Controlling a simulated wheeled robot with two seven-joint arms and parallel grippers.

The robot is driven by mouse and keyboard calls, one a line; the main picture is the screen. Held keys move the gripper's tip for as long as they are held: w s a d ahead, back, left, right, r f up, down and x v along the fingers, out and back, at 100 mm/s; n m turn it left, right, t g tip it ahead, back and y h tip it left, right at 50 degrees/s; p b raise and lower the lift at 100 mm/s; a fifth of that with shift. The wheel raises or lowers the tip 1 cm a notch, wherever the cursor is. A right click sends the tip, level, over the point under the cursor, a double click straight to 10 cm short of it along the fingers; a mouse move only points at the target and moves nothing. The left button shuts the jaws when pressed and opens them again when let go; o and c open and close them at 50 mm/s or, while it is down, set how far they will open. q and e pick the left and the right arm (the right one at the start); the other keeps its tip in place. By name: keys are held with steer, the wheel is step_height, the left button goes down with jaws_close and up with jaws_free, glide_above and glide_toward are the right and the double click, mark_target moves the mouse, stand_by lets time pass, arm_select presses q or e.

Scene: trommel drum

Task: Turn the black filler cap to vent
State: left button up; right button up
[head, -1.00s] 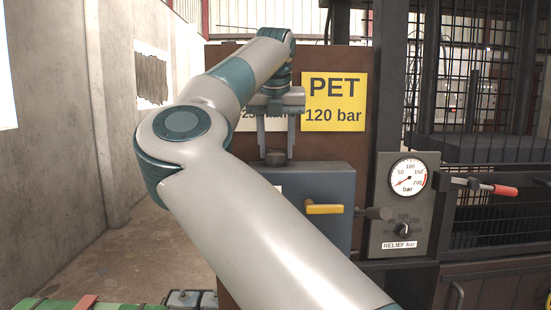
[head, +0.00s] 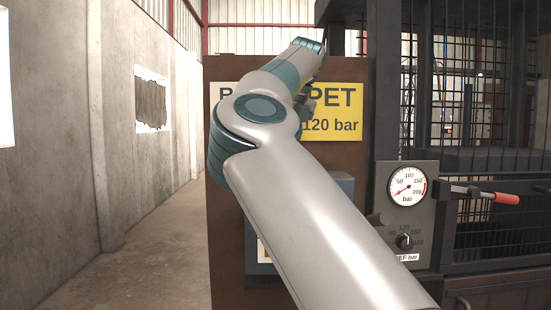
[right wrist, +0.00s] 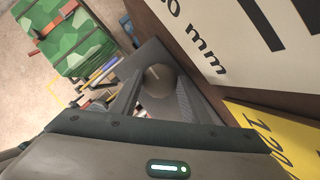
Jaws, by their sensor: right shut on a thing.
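The filler cap (right wrist: 160,79) is a round dark cap with a pale line across its top, seen in the right wrist view. It sits on top of the grey box (head: 342,188). My right gripper (right wrist: 158,92) is shut on the cap, one finger on either side of it. In the head view my right arm hides the cap, the fingertips and most of the box. I cannot read any vent mark beside the cap. My left gripper is in neither current view.
A brown panel (head: 228,200) with white and yellow PET signs (head: 345,112) stands behind the box. To the right are a pressure gauge (head: 407,186), a relief knob (head: 404,242) and a red-handled lever (head: 506,198). Green camouflage-patterned blocks (right wrist: 80,38) lie below. Open floor is at left.

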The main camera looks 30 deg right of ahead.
arm_select(q)
steer(key=shift+w+d+r, duration=0.1)
steer(key=shift+w+r, duration=0.05)
steer(key=shift+w, duration=0.05)
arm_select(e)
steer(key=shift+n, duration=0.3)
steer(key=o, duration=1)
steer(key=shift+o, duration=0.2)
steer(key=shift+r, duration=0.15)
steer(key=shift+s+d+r, duration=0.1)
steer(key=shift+s+r, duration=0.1)
steer(key=shift+r, duration=0.3)
arm_select(q)
steer(key=s+a+f+g+p, duration=0.3)
steer(key=s+a+f, duration=0.1)
steer(key=s, duration=0.6)
steer(key=shift+a+y, duration=0.2)
steer(key=shift+y, duration=0.2)
arm_select(e)
steer(key=v, duration=1.6)
steer(key=shift+d, duration=0.2)
